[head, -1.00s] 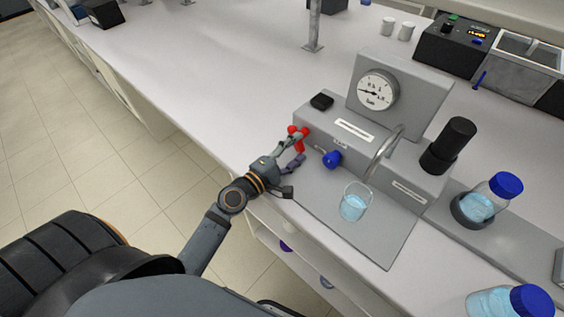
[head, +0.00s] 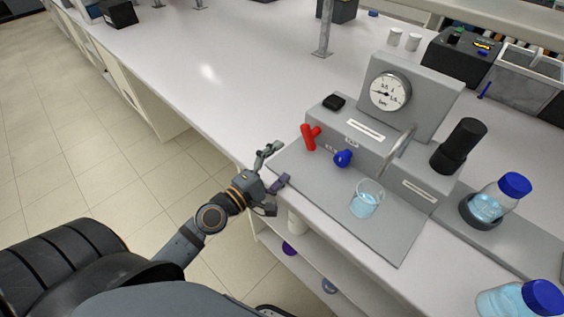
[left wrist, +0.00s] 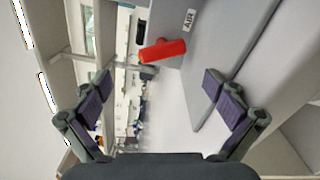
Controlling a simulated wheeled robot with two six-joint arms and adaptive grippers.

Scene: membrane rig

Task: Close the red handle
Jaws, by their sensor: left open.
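The red handle (head: 310,137) sits on the front face of the grey membrane rig (head: 432,193), at its left end. In the head view its bar stands tilted, close to upright, with a short stub at the upper right. In the left wrist view the red handle (left wrist: 163,51) shows at the top, beside an "AIR" label. My left gripper (head: 274,166) is open and empty, at the bench's front edge, apart from the handle and to its lower left. Its two fingers also show spread in the left wrist view (left wrist: 158,92). My right gripper is not in view.
A blue knob (head: 343,158) is on the rig right of the handle. A beaker of light blue liquid (head: 367,199) stands on the rig's base plate. A pressure gauge (head: 390,91) rises behind. The bench left of the rig (head: 235,95) is clear.

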